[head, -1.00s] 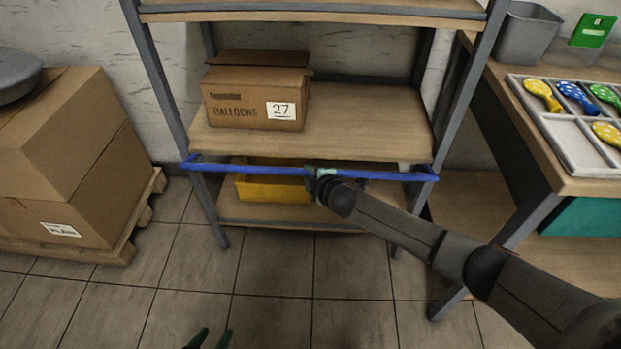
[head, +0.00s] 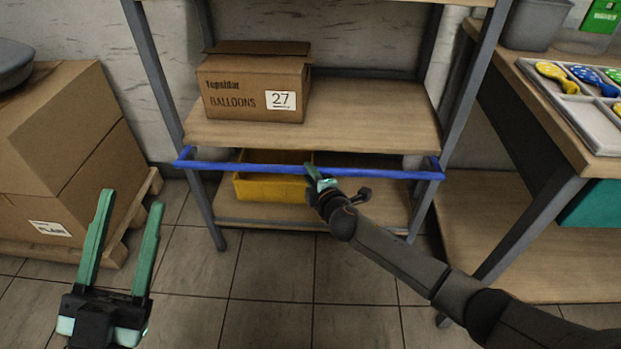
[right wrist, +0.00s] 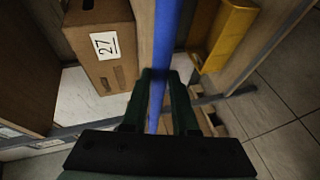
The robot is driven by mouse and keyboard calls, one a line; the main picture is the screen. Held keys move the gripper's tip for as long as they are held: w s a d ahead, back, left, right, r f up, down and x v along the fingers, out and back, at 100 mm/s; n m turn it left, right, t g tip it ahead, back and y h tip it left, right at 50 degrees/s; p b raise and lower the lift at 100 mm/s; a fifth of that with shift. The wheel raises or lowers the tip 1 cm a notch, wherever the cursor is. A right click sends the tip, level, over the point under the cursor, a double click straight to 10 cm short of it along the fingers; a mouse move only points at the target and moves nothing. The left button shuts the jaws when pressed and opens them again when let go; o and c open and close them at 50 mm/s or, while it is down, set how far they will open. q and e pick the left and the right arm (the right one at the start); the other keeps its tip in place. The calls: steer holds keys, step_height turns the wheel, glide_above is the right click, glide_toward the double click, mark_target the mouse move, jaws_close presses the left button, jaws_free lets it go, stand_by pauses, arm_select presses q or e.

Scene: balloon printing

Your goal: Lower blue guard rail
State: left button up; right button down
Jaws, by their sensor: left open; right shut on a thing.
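The blue guard rail (head: 240,168) runs level across the front of the shelf unit, a little below the edge of the middle shelf that bears the balloon box. My right gripper (head: 318,178) is shut on the rail near its middle. In the right wrist view the rail (right wrist: 166,45) passes between the fingers of the right gripper (right wrist: 160,85). My left gripper (head: 122,215) is open and empty, at the lower left of the head view, in front of the pallet and well apart from the rail.
A cardboard balloon box (head: 255,85) marked 27 stands on the middle shelf (head: 375,112). A yellow bin (head: 270,187) sits on the lower shelf behind the rail. Large cartons (head: 70,140) on a pallet stand at left. A table with a balloon tray (head: 575,115) stands at right.

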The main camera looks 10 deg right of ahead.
arm_select(q)
step_height(320, 180, down, 6)
steer(key=s+d+m+h+b, duration=0.1)
steer(key=s+h+b, duration=0.1)
steer(key=b, duration=0.6)
steer(key=shift+h, duration=0.4)
arm_select(e)
steer(key=shift+f+n+t, duration=0.4)
steer(key=shift+f+t, duration=0.6)
steer(key=shift+f, duration=0.75)
arm_select(q)
steer(key=shift+s+d+r, duration=0.1)
arm_select(e)
steer(key=c, duration=0.7)
jaws_free()
